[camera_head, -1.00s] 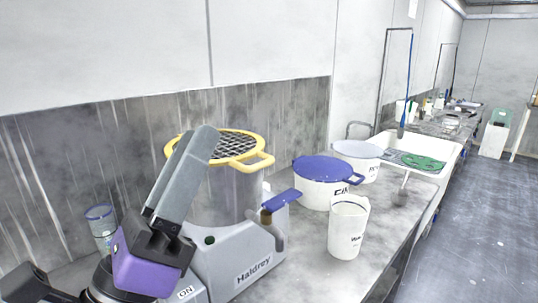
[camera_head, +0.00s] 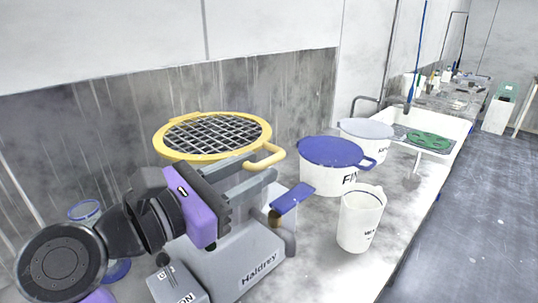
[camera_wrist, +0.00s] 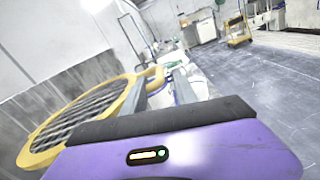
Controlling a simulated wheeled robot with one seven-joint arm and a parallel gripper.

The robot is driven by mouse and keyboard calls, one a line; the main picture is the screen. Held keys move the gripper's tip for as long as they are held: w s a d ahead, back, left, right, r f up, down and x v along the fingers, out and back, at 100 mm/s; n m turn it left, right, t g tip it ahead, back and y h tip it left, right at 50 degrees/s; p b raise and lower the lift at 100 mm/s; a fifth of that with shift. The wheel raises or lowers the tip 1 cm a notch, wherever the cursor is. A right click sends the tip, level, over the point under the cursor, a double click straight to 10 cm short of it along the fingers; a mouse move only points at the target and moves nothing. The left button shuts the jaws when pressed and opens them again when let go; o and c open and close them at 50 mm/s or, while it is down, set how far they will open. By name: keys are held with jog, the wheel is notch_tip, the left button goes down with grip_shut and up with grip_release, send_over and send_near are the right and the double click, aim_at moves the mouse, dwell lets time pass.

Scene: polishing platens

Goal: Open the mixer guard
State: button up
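The mixer guard (camera_head: 165,145) is a yellow ring with a dark wire mesh, lying roughly level on top of the grey mixer (camera_head: 240,262) marked "Haldrey". Its yellow handle (camera_head: 268,158) sticks out at the ring's right side. My gripper (camera_head: 268,176), with a purple body, is in front of the mixer, its fingers pointing right just below the handle. In the wrist view my gripper (camera_wrist: 162,86) has its two grey fingers apart, with the guard (camera_wrist: 45,140) at left and the handle (camera_wrist: 153,76) near the fingertips. I cannot tell whether they touch. My gripper hides most of the bowl.
A blue lever (camera_head: 293,198) is on the mixer's right side. A white jug (camera_head: 358,222), a blue-lidded bucket (camera_head: 330,178) and a grey-lidded bucket (camera_head: 367,130) stand to the right. A blue-rimmed clear cup (camera_head: 85,211) stands at left. A wall is close behind.

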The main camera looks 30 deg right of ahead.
aim_at(269, 158)
jog(key=shift+p+x, duration=0.4)
jog(key=shift+x, duration=1.5)
grip_shut()
jog(key=shift+s, duration=0.1)
